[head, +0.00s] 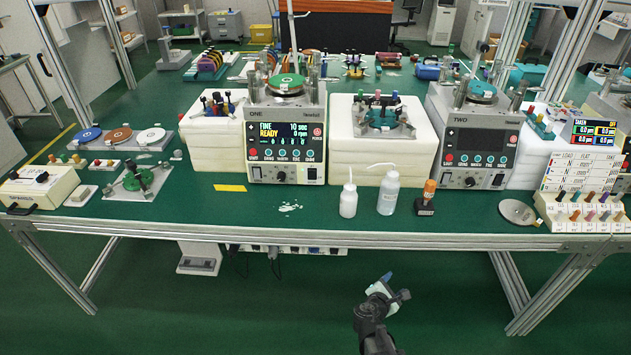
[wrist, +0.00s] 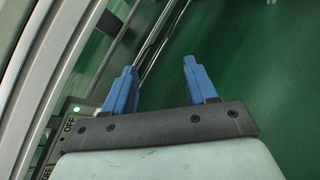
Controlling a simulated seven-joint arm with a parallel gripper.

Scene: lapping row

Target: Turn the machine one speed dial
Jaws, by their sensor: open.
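Machine one (head: 286,135), labelled ONE, stands on the green table left of centre in the head view. Its lit screen (head: 284,130) reads FINE, 10 sec, READY and 0 rpm. A small round knob, the likely speed dial (head: 281,176), is low on its front panel. My gripper (head: 396,288) is in front of and below the table edge, to the right of the dial and well apart from it. In the wrist view my gripper (wrist: 164,85) shows two blue fingers spread apart with nothing between them. The dial is not in the wrist view.
Machine two (head: 470,145) stands to the right with a dark screen. A yellow strip (head: 230,188) lies left of machine one. The table's front rail (head: 330,238) lies between my gripper and the tabletop.

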